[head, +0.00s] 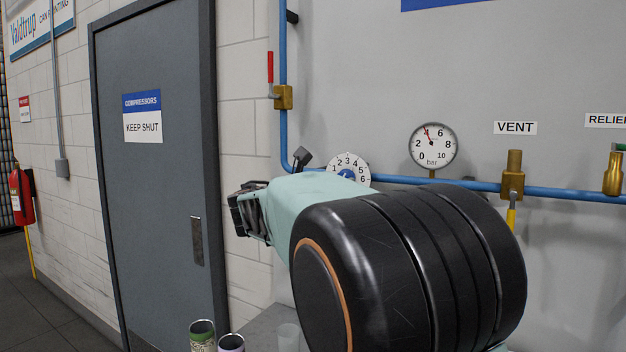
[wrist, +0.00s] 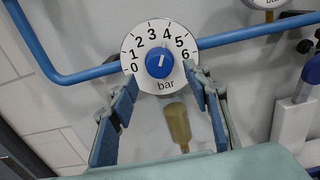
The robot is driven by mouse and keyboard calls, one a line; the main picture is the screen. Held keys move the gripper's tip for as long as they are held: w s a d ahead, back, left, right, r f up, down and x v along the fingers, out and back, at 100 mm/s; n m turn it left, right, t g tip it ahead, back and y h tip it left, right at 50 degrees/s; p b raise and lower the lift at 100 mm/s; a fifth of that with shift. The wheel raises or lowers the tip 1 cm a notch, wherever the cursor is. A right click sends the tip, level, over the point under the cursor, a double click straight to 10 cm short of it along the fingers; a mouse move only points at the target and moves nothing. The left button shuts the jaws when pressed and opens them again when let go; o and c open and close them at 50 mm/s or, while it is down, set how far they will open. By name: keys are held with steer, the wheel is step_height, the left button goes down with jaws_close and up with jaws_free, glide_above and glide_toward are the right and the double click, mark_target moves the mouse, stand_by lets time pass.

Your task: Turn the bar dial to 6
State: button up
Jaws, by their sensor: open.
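The bar dial (wrist: 134,48) is a white round plate numbered 0 to 6 with a blue knob (wrist: 158,64) at its centre. The knob's white mark points nearly straight up, leaning slightly right, between 3 and 4 or near 4. In the head view the dial (head: 341,161) is partly hidden behind my arm. My gripper (wrist: 160,76) is open and empty, its fingers to the left and right of the dial's lower part in the wrist view. I cannot tell how far they are from the plate. In the head view my gripper (head: 250,213) shows left of the dial.
A round bar gauge (head: 433,146) right of the dial has its red needle near 4. A blue pipe (head: 470,185) runs along the wall, with a brass vent valve (head: 513,178) and a red-handled valve (head: 283,96). Two cans (head: 203,337) stand below, near a grey door (head: 158,190).

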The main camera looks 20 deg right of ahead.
steer(key=shift+p+x, duration=0.3)
steer(key=shift+x, duration=2)
steer(key=c, duration=1.2)
steer(key=shift+o, duration=0.2)
steer(key=shift+b, duration=0.35)
steer(key=shift+a+m+b, duration=0.1)
steer(key=shift+m+b, duration=5.2)
steer(key=shift+m, duration=0.7)
